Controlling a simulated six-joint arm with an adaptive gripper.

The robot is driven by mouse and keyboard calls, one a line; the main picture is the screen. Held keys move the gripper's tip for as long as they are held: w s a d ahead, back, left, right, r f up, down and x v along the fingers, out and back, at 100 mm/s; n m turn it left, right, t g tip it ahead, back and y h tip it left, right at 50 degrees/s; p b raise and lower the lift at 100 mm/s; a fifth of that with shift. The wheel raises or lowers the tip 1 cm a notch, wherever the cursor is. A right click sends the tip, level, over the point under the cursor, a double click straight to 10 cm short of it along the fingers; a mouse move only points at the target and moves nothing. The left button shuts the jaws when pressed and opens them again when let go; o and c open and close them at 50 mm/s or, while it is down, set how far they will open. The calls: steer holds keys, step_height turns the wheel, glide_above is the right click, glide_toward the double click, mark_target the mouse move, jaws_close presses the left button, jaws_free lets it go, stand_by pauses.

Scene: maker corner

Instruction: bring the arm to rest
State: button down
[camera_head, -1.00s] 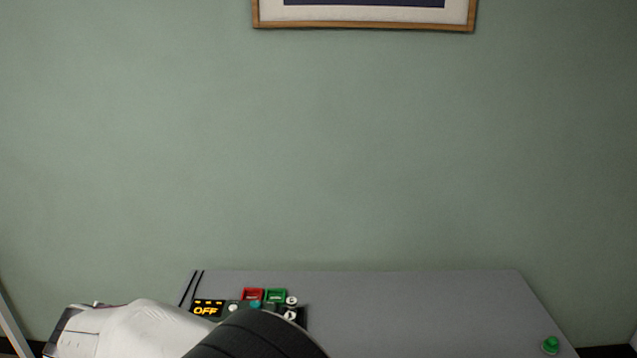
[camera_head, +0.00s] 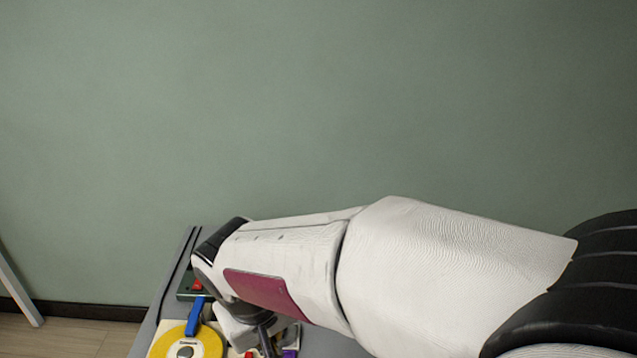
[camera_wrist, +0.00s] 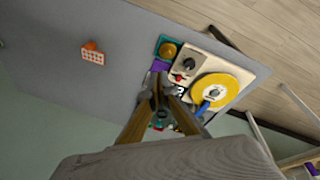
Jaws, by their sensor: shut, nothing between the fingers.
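My arm crosses the head view from the right edge toward the lower middle and covers most of the table. In that view the gripper itself is mostly hidden below my wrist. In the wrist view my gripper (camera_wrist: 160,88) is shut, its fingertips together with nothing held. It appears over or near the table beside a pale panel (camera_wrist: 207,62). Whether the fingertips touch anything below cannot be told.
The panel carries a yellow disc (camera_wrist: 233,88) with a blue lever (camera_head: 196,316) and a dark knob (camera_wrist: 188,64). A green box (camera_wrist: 161,41) stands beside it. An orange-and-white object (camera_wrist: 92,56) lies apart on bare grey table (camera_wrist: 115,28).

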steer(key=s+d+r+m+t, duration=0.1)
steer(key=s+d, duration=0.3)
steer(key=d, duration=0.4)
steer(key=s+d+r+m+t, duration=0.1)
steer(key=s+d+r+m, duration=0.2)
steer(key=d, duration=0.5)
steer(key=s+d+r+m+t, duration=0.1)
steer(key=s+d+r, duration=0.3)
steer(key=d, duration=0.4)
steer(key=shift+s+d+r+m+y, duration=0.15)
steer(key=shift+s+d+m+y, duration=0.15)
steer(key=shift+s+m, duration=0.4)
steer(key=shift+w, duration=0.15)
stand_by(1.3)
